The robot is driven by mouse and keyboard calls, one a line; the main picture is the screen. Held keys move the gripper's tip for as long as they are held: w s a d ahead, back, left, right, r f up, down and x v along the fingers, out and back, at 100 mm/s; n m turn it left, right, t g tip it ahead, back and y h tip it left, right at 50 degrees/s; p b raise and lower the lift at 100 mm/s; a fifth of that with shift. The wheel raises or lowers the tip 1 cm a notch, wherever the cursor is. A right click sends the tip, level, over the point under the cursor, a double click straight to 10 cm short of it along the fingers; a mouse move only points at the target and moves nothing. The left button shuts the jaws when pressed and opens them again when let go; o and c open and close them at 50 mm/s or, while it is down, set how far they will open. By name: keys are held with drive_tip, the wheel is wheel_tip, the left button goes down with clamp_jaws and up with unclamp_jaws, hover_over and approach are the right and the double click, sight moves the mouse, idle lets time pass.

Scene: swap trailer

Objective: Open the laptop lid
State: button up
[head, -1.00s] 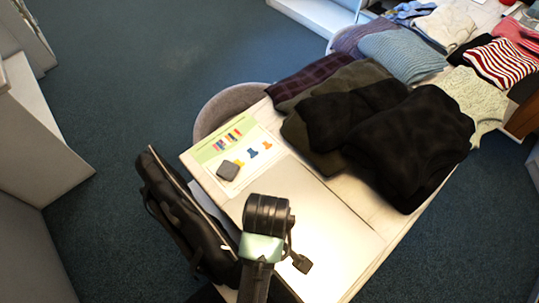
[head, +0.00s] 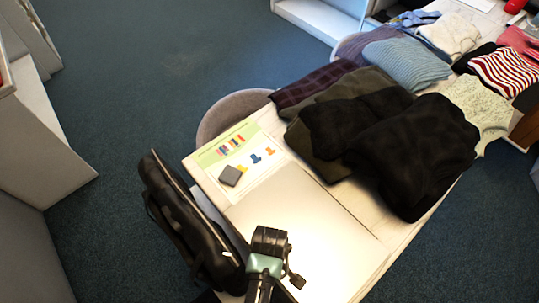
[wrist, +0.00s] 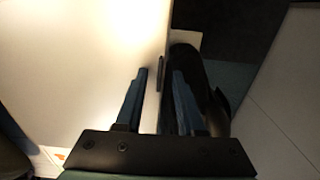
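A pale, flat panel (head: 310,222), which looks like the closed laptop, lies on the white table in the head view; its outline is faint in the glare. In the wrist view a bright pale surface (wrist: 75,75) fills the left side and ends in a straight edge. My gripper (wrist: 160,72) is open, with two blue fingers apart. The left finger overlaps the pale surface, and the right finger is beyond its edge. A small dark strip shows between the fingertips; I cannot tell what it is. Contact is not clear. In the head view my arm hides the fingers.
A black bag (head: 188,222) stands against the table's left side. A printed sheet (head: 215,154) with a small grey block (head: 230,176) lies behind the panel. Folded dark clothes (head: 410,150) lie to the right. A round grey seat (head: 232,112) is behind the table.

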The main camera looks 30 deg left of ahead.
drive_tip(key=shift+c, duration=0.3)
clamp_jaws()
idle(1.1)
